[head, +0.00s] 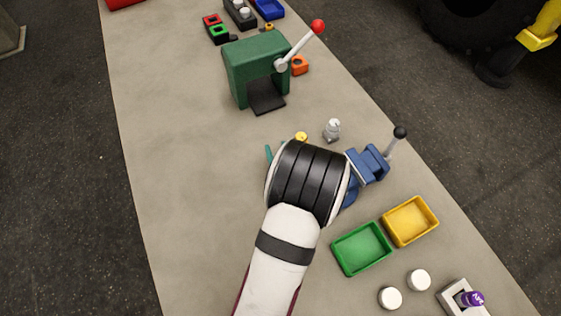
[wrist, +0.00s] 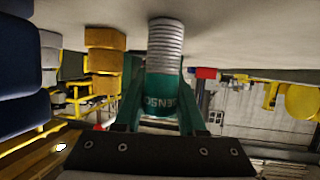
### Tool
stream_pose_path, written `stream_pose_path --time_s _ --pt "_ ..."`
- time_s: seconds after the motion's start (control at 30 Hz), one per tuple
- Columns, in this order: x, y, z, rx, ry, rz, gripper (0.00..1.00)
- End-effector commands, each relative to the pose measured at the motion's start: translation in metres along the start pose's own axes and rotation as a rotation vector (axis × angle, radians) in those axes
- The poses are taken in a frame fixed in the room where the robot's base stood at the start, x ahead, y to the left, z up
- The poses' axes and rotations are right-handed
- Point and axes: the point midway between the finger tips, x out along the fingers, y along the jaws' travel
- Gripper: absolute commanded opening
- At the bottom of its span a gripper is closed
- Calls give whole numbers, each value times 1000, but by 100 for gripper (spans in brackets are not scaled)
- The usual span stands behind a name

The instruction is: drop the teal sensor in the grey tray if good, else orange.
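In the wrist view my gripper (wrist: 159,68) has its teal-green fingers on both sides of the teal sensor (wrist: 163,103). The fingers appear closed on its lettered teal body. Its grey ribbed end points to the top of the picture, toward the pale surface there; I cannot tell whether it touches. In the head view my wrist hides the sensor and most of the gripper; only a small teal sliver shows left of the wrist. No tray that is clearly grey or clearly orange shows. A green tray (head: 361,248) and a yellow-orange tray (head: 410,221) stand at lower right.
A blue vise (head: 368,166) stands just right of my wrist. A green press (head: 255,70) with a red-knobbed lever stands behind. A small silver part (head: 332,129) lies between. White discs (head: 390,297) and a white fixture (head: 452,298) are at lower right. The table's left side is clear.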

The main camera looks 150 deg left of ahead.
Motion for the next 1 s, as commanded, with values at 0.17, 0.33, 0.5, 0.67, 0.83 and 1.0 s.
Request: stream_pose_path --time_s 0.17,0.33,0.5,0.67,0.83,1.0 --pt "0 0 0 0 0 0 5" --pt "0 0 0 0 0 0 0" --pt "0 0 0 -1 1 0 0" --pt "-3 0 -7 -2 2 0 0" --pt "-12 1 -32 -2 4 2 0" --pt "-44 20 -46 1 3 7 0"
